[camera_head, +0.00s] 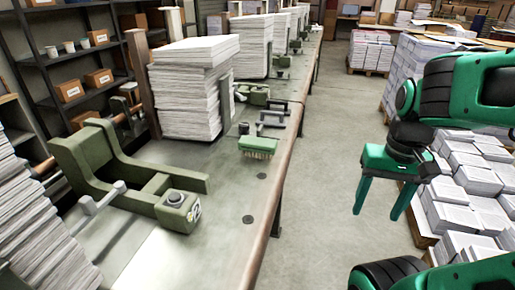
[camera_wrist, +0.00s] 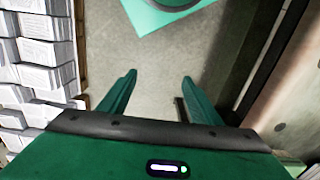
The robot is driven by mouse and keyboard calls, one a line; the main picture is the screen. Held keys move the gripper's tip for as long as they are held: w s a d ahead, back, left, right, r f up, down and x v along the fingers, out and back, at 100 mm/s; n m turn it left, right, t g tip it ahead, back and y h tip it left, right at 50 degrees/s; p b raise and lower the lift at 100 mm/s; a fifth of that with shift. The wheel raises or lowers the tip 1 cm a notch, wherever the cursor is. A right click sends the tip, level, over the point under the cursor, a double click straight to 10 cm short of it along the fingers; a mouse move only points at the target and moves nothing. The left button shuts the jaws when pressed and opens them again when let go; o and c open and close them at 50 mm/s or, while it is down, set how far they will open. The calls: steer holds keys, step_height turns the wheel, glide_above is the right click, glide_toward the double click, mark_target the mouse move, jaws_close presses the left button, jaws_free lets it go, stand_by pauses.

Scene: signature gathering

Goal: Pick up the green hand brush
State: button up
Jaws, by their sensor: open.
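The green hand brush (camera_head: 258,146) lies on the long workbench near its right edge, with pale bristles showing along its lower side. My gripper (camera_head: 380,212) is open and empty. It hangs over the aisle to the right of the bench, well apart from the brush. In the wrist view my gripper (camera_wrist: 156,78) shows two green fingers spread apart over bare floor. The brush is not visible in the wrist view.
The workbench (camera_head: 225,211) carries a green clamp device (camera_head: 112,170) in front and tall paper stacks (camera_head: 190,95) behind. A grey metal frame (camera_head: 272,120) lies just beyond the brush. Paper bundles (camera_head: 462,195) stand on pallets at right. The aisle floor (camera_head: 312,180) is clear.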

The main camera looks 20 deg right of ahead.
steer(key=w+a+r+m+t, duration=0.1)
steer(key=w+a+r+m, duration=0.15)
steer(key=w, duration=0.25)
steer(key=w+a+r+m+y, duration=0.1)
steer(key=w+r+m, duration=0.15)
steer(key=w, duration=0.35)
steer(key=w+a+r+m+t, duration=0.1)
steer(key=w+m, duration=0.3)
steer(key=w, duration=0.1)
steer(key=m+y, duration=0.2)
steer(key=m, duration=0.7)
glide_toward(258, 141)
steer(key=shift+s+d+t, duration=0.3)
steer(key=shift+s+d, duration=0.05)
steer(key=shift+d, duration=0.1)
steer(key=shift+w+a+f, duration=0.1)
steer(key=shift+a+f, duration=0.05)
steer(key=shift+f, duration=0.05)
steer(key=x, duration=1)
steer(key=shift+w+a, duration=0.1)
steer(key=shift+a, duration=0.2)
steer(key=shift+f+y, duration=0.1)
steer(key=shift+y, duration=0.2)
steer(key=shift+f, duration=0.25)
steer(key=c, duration=1.3)
